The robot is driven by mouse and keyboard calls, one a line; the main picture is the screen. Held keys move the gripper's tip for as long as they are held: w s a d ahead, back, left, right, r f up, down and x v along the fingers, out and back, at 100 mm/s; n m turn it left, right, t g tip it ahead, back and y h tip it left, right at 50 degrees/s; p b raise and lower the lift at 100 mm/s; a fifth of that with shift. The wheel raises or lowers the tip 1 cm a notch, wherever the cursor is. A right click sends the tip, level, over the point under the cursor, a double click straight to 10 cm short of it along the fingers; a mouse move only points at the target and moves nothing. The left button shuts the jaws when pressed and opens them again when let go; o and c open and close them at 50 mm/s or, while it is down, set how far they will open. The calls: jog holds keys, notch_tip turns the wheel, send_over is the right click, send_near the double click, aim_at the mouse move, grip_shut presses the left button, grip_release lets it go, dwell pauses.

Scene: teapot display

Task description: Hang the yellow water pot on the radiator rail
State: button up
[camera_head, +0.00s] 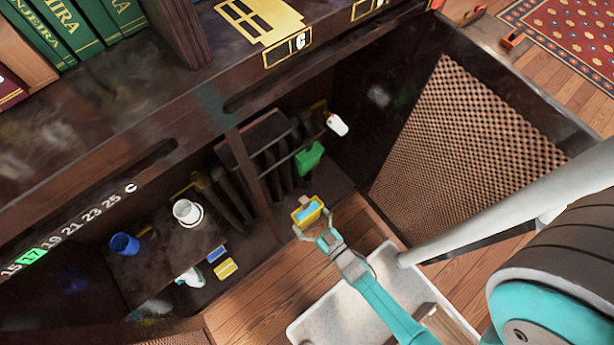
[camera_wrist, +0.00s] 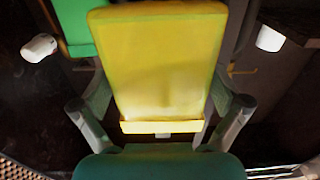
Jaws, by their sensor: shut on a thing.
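The yellow water pot (camera_head: 301,219) shows pale blue inside its open top in the head view. My gripper (camera_head: 313,224) is shut on it, with one finger on each side. In the wrist view the pot's yellow face (camera_wrist: 165,60) fills the middle between the fingers of my gripper (camera_wrist: 160,108). The radiator (camera_head: 268,160) stands just beyond, with a thin rail (camera_head: 284,160) along its front. The pot is in front of and below the rail, apart from it in the head view. The pot's far side and any hook are hidden in the wrist view.
A green pot (camera_head: 308,160) hangs at the rail's right part, close beyond the yellow pot; it also shows in the wrist view (camera_wrist: 74,22). A white valve knob (camera_head: 337,125) sticks out at right. A dark post (camera_head: 252,170) stands left. A white tray (camera_head: 318,318) lies below.

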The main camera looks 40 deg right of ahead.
jog(key=shift+w+f, duration=0.25)
jog(key=shift+w, duration=2.3)
jog(key=shift+w+f, duration=0.3)
jog(key=shift+w, duration=2.25)
jog(key=shift+w+f, duration=0.25)
jog(key=shift+w, duration=2.3)
jog(key=o, duration=0.4)
jog(key=shift+f, duration=0.1)
jog(key=shift+s, duration=0.1)
jog(key=s, duration=1.1)
jog(key=shift+s, duration=0.4)
jog(key=shift+s, duration=0.1)
